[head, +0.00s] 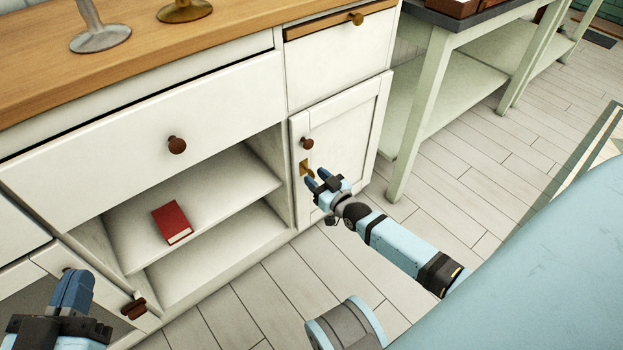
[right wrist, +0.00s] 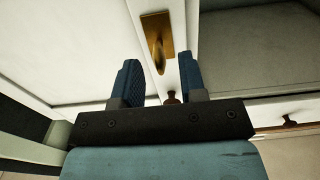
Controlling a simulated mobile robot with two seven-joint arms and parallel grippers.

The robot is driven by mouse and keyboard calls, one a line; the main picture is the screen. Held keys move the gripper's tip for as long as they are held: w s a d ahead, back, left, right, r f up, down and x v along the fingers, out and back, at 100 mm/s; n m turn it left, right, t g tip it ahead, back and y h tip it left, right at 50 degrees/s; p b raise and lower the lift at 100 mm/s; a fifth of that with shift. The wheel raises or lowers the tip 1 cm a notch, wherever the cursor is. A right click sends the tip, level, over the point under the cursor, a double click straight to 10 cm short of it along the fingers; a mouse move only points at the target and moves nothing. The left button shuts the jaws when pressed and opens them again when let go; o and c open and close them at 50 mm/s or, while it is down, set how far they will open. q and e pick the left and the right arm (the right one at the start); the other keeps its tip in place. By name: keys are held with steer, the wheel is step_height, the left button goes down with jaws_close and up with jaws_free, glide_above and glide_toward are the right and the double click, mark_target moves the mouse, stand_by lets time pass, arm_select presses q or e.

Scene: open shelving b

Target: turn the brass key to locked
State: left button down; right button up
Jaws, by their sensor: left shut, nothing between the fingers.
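The brass key (right wrist: 159,62) stands out from a brass lock plate (right wrist: 155,25) in the right wrist view. In the head view the lock plate (head: 304,167) is on the small white cupboard door, below its round knob (head: 306,143). My right gripper (head: 316,178) is open just in front of the key. In the right wrist view its two fingers (right wrist: 159,80) are apart, with the key beyond and between them, and I cannot tell whether they touch it. My left gripper (head: 73,284) is shut and empty at the lower left, away from the lock.
A red book (head: 172,222) lies on the open shelf (head: 225,180) left of the door. A wooden countertop (head: 150,45) is above, with metal stands on it. A pale green side table (head: 420,120) stands to the right. The plank floor in front is clear.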

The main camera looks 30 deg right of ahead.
mark_target(309, 173)
steer(key=shift+w, duration=0.95)
steer(key=shift+w+a+b, duration=0.1)
steer(key=shift+w+b, duration=0.1)
steer(key=shift+b, duration=0.1)
arm_select(q)
steer(key=shift+w+a+r+m, duration=0.15)
steer(key=shift+w+r+m, duration=0.1)
steer(key=shift+m, duration=0.15)
arm_select(e)
jaws_close()
arm_select(q)
steer(key=shift+f, duration=0.1)
